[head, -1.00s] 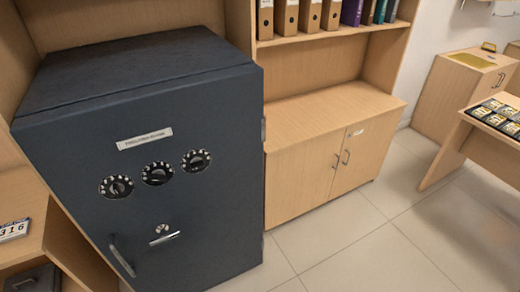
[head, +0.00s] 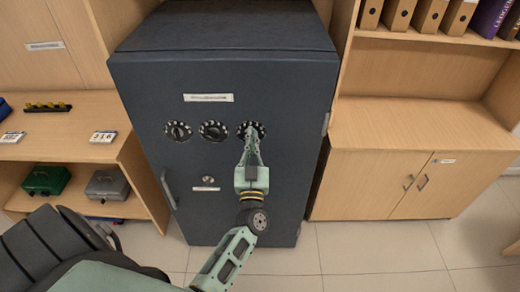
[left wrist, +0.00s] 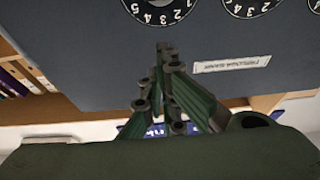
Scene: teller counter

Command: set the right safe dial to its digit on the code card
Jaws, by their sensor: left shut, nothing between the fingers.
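The dark blue-grey safe (head: 225,80) stands upright with three dials in a row below a white label. The right dial (head: 260,129) is partly covered by my left gripper (head: 250,132), so its setting cannot be read. In the left wrist view, part of the right dial (left wrist: 165,15) shows at the top edge with digits 1 to 5. My left gripper is shut and empty, its fingertips at the dial; I cannot tell if they touch it. A card reading 316 (head: 103,137) lies on the shelf left of the safe. My right gripper is out of view.
The middle dial (head: 213,131) and left dial (head: 178,132) are uncovered. Another card (head: 12,138) and green (head: 46,180) and grey (head: 107,185) boxes are at left.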

